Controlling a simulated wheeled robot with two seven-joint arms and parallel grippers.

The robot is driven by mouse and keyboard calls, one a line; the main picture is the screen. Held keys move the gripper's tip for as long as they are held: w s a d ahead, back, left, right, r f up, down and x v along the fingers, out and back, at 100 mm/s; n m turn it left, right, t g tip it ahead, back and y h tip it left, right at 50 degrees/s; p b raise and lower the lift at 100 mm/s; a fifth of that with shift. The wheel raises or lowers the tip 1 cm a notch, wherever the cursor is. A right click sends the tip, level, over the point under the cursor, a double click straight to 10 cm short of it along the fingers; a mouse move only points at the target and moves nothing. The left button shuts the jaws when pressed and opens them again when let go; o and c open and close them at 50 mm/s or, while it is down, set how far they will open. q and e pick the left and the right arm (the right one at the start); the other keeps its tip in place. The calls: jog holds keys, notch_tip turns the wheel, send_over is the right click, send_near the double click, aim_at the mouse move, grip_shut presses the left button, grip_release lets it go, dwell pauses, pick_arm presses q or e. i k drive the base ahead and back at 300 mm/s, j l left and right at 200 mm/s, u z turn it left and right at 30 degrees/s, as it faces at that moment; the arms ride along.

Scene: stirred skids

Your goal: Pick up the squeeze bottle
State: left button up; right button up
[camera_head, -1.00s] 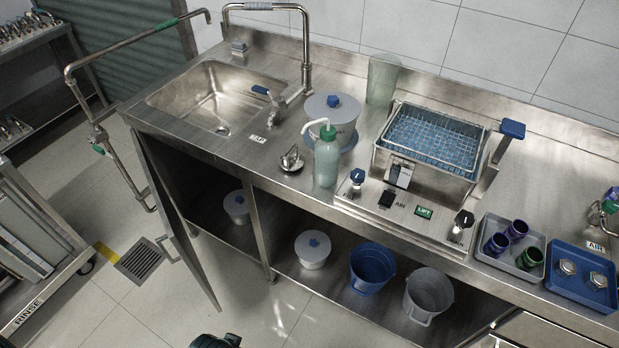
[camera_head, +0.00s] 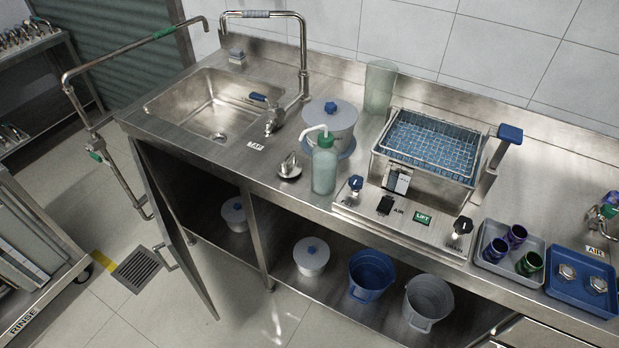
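The squeeze bottle (camera_head: 324,168) is pale green and translucent, with a green cap and a white bent spout pointing left. It stands upright on the steel counter (camera_head: 236,160), in front of a grey lidded pot (camera_head: 341,118) with a blue knob. Nothing is touching it from my side. Neither of my grippers shows in the head view.
A small metal fitting (camera_head: 289,168) stands just left of the bottle. The basket unit (camera_head: 430,147) and its control panel are at its right, and a tall translucent beaker (camera_head: 379,88) is behind. The sink (camera_head: 212,104) lies left. An open cabinet door (camera_head: 172,225) juts forward below.

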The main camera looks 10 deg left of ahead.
aim_at(324, 155)
jog(key=z, duration=1.7)
jog(key=k+j, duration=0.45)
jog(key=j, duration=0.25)
jog(key=k+j, duration=0.25)
jog(key=j, duration=0.15)
